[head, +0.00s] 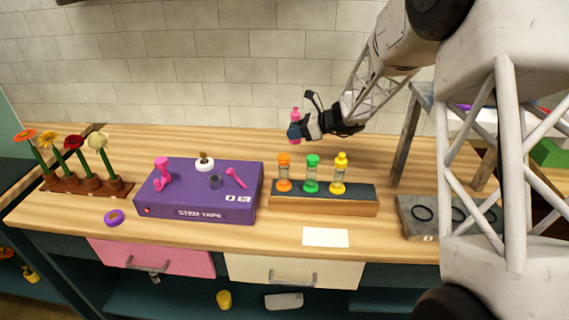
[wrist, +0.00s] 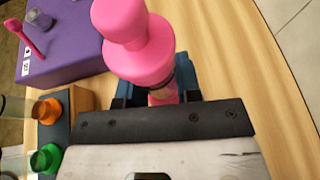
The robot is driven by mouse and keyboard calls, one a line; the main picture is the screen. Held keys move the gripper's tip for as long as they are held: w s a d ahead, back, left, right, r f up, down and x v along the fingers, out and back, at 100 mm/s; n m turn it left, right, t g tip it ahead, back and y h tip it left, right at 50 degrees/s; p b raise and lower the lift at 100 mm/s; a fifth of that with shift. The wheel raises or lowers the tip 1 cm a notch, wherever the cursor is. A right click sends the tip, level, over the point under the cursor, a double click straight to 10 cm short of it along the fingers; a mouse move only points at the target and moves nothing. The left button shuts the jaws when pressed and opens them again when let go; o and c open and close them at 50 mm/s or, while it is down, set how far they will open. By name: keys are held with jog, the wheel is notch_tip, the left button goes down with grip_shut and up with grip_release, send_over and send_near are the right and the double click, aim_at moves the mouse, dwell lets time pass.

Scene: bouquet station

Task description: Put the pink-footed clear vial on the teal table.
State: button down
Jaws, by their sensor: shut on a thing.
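The pink-footed clear vial (head: 295,113) is held upright above the back of the wooden counter. My gripper (head: 297,131) is shut on it. In the wrist view a large pink end of the vial (wrist: 138,42) faces the camera, and a small clear part shows between the blue fingers (wrist: 165,88); the rest is hidden. I cannot make out a separate teal table for certain; a dark surface with a teal side (head: 18,178) stands at the far left, partly out of view.
A block (head: 325,203) holds orange, green and yellow vials. Left of it are a purple stem tape box (head: 195,205) with small items on top, a purple tape ring (head: 114,217) and a flower rack (head: 88,187). A white card (head: 326,237) lies in front. A grey ring tray (head: 420,228) is right.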

aim_at(295, 143)
jog(key=shift+f, duration=2.4)
jog(key=shift+f, duration=1.85)
jog(key=shift+f, duration=0.15)
jog(key=c, duration=0.8)
grip_release()
jog(key=shift+v, duration=3.75)
